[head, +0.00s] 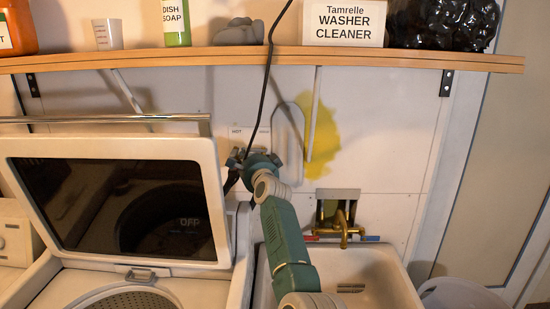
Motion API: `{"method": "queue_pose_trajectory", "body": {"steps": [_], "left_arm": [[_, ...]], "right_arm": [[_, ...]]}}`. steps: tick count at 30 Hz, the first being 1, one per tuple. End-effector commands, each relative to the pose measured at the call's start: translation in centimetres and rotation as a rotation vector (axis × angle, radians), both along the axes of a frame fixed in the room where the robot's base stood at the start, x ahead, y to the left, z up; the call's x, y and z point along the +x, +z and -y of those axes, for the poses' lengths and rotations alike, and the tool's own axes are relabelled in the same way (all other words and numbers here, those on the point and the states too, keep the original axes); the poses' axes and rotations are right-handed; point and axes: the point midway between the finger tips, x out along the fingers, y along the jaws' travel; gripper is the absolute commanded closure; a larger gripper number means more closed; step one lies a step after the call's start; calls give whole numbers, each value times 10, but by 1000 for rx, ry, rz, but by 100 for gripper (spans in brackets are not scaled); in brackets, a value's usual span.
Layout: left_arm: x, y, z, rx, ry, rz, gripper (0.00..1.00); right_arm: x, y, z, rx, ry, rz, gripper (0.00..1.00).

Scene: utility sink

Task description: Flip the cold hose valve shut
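A white label plate (237,133) reading HOT is on the wall behind the washer. A second word to its right is crossed by a black cord and cannot be read. The valves below the plate are mostly hidden behind my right gripper, and I cannot make out the cold valve's lever. My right arm, green and grey, reaches up from the bottom, with its dark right gripper (238,162) at the wall just below the plate. Its fingers are small and dark, so I cannot tell whether they are open or touching a valve. My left gripper is not in view.
The washer's raised lid (215,205) stands close left of my gripper. The black cord (267,75) hangs in front of the plate. A wooden shelf (200,60) runs above. A brass faucet (342,228) and utility sink (392,285) are at right.

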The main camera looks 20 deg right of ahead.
Motion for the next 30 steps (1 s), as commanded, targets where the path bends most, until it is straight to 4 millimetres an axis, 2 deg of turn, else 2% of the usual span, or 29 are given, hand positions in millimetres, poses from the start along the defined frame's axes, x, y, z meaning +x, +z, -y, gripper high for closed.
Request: {"method": "queue_pose_trajectory", "body": {"steps": [5,21,30], "left_arm": [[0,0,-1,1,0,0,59],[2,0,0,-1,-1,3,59],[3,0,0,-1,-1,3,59]], "right_arm": [[-7,-1,-1,0,1,1,100],[-68,0,-4,0,-1,1,100],[-75,-1,-5,0,0,-1,100]]}}
